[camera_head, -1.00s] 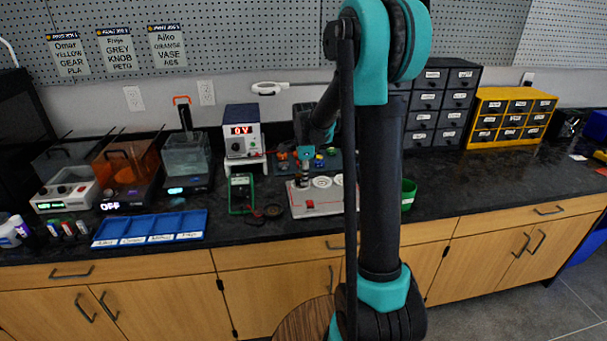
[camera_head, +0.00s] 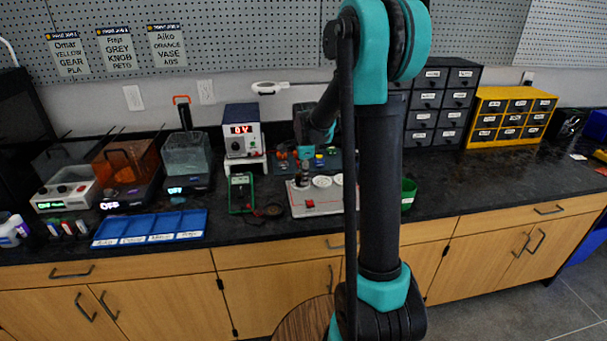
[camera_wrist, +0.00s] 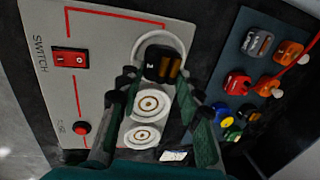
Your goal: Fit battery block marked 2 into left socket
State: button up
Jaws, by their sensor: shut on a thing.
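The dark battery block (camera_wrist: 163,66) with brownish-gold stripes and a small pale mark is between my fingertips in the wrist view; the mark is too small to read surely. My gripper (camera_wrist: 160,82) is shut on it. The block is at the left socket (camera_wrist: 160,36), whose white ring shows around its far side; I cannot tell whether it is fully seated. The other white round sockets (camera_wrist: 150,104) are empty.
The board has a red switch (camera_wrist: 70,59) and a red fuse button (camera_wrist: 81,128). A tray of coloured blocks (camera_wrist: 258,80) lies beside it. A green meter (camera_head: 241,193) stands left, below the power supply (camera_head: 242,130). A green bin (camera_head: 408,193) is right.

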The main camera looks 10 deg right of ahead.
jog(key=shift+f, duration=0.55)
jog(key=o, duration=0.9)
jog(key=shift+r, duration=0.1)
notch_tip(320, 180, up, 11)
jog(key=s, duration=0.2)
jog(key=shift+f, duration=0.2)
dwell(0.5)
jog(key=s+d+f+n, duration=0.1)
jog(key=s+f+n, duration=0.3)
jog(key=s, duration=0.5)
jog(key=s+d+f+n+t, duration=0.1)
jog(key=s+f+n, duration=0.4)
jog(key=s+n, duration=0.3)
jog(key=s+d+f+n+t, duration=0.1)
jog(key=s+f+n, duration=0.3)
jog(key=s, duration=0.7)
jog(key=shift+s+d+f+n, duration=0.15)
jog(key=shift+d+f+n, duration=0.15)
jog(key=shift+n, duration=0.8)
